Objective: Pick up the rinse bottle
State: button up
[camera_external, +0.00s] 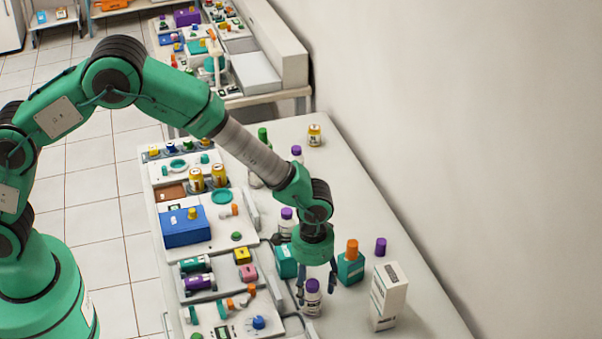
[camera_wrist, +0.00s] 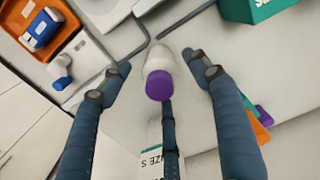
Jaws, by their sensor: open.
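A small white bottle with a purple cap, apparently the rinse bottle (camera_external: 312,298), stands on the white counter below my gripper (camera_external: 316,275) in the external view. In the wrist view the bottle (camera_wrist: 158,62) lies between the spread fingers of my gripper (camera_wrist: 158,72), its purple cap toward the camera. The fingers are open, with visible gaps on both sides of the bottle. A third finger shows below the cap. Part of the bottle is hidden by a finger in the external view.
A teal box (camera_external: 286,262) and another purple-capped bottle (camera_external: 287,222) are close behind. Trays of instruments (camera_external: 207,225) fill the left; the counter's right side is clearer.

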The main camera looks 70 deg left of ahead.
aim_at(312, 298)
jog(key=shift+f, duration=0.1)
jog(key=shift+w+f+b, duration=0.1)
jog(key=shift+f+b, duration=0.45)
jog(key=shift+f, duration=2)
jog(key=c, duration=1.4)
